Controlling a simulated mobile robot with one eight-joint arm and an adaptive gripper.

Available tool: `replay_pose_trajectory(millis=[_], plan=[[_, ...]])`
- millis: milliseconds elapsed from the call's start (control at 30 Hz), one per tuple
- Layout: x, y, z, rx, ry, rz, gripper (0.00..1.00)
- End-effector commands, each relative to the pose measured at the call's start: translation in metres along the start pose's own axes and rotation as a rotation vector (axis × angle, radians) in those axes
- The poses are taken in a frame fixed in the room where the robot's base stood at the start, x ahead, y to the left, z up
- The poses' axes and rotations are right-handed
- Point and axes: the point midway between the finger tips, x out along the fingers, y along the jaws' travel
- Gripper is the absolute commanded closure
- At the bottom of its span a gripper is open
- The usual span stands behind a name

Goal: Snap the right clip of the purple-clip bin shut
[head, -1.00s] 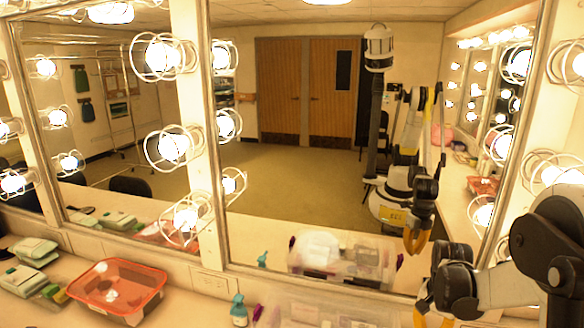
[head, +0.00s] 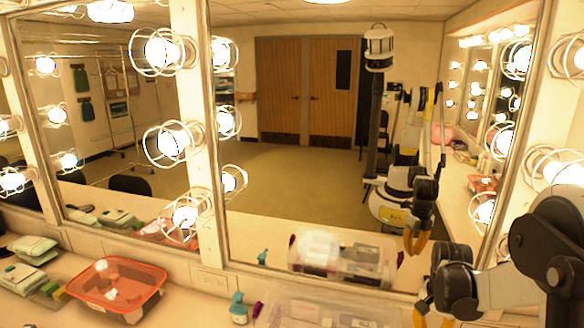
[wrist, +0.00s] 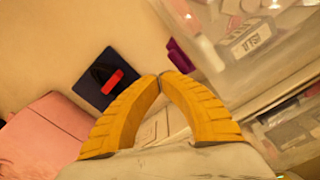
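The clear purple-clip bin (head: 300,308) stands on the counter at the bottom of the head view, cut off by the frame edge. Its left purple clip (head: 257,310) shows there. In the wrist view the clear bin (wrist: 262,85) fills the upper right, and a purple clip (wrist: 179,55) juts out at its side. The clip appears angled away from the wall; whether it is latched I cannot tell. My gripper (wrist: 160,76) is shut and empty, its yellow fingertips meeting just short of the clip. In the head view my gripper (head: 432,312) is right of the bin.
A red tray (head: 117,288) and green-white packs (head: 33,250) lie left on the counter. A teal bottle (head: 238,308) stands beside the bin. A dark square with a red item (wrist: 106,80) and a pink object (wrist: 45,137) lie near my gripper. A mirror rises behind.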

Motion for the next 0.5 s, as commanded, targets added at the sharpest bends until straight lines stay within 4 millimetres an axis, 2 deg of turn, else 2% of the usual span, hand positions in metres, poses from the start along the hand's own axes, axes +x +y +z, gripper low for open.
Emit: replay_pose_trajectory(millis=[500], plan=[[0.022, 0.000, 0.000, 0.000, 0.000, 0.000, 1.00]])
